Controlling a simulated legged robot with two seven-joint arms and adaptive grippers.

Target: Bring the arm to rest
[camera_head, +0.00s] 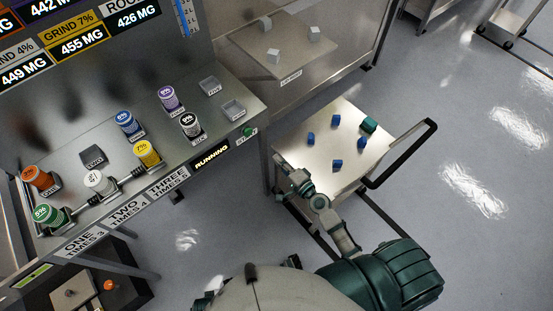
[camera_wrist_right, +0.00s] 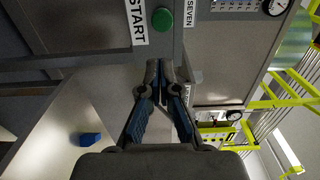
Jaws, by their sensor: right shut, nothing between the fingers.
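My right arm (camera_head: 342,238) reaches up from the bottom of the head view. Its gripper (camera_head: 281,163) is over the left edge of the steel cart, near the front of the bench. In the right wrist view the gripper (camera_wrist_right: 158,70) has its fingertips together with nothing between them. A green start button (camera_wrist_right: 162,19) lies beyond the fingertips in that view, apart from them, beside a START label (camera_wrist_right: 137,22). The button also shows at the bench's right end in the head view (camera_head: 249,131). My left gripper is not in view.
The steel cart (camera_head: 292,180) carries several small blue blocks (camera_head: 335,121) and a green block (camera_head: 369,125). Its black handle (camera_head: 405,152) is on the right. The bench (camera_head: 215,125) holds several coloured, labelled canisters (camera_head: 147,153). Open floor (camera_head: 470,190) lies to the right.

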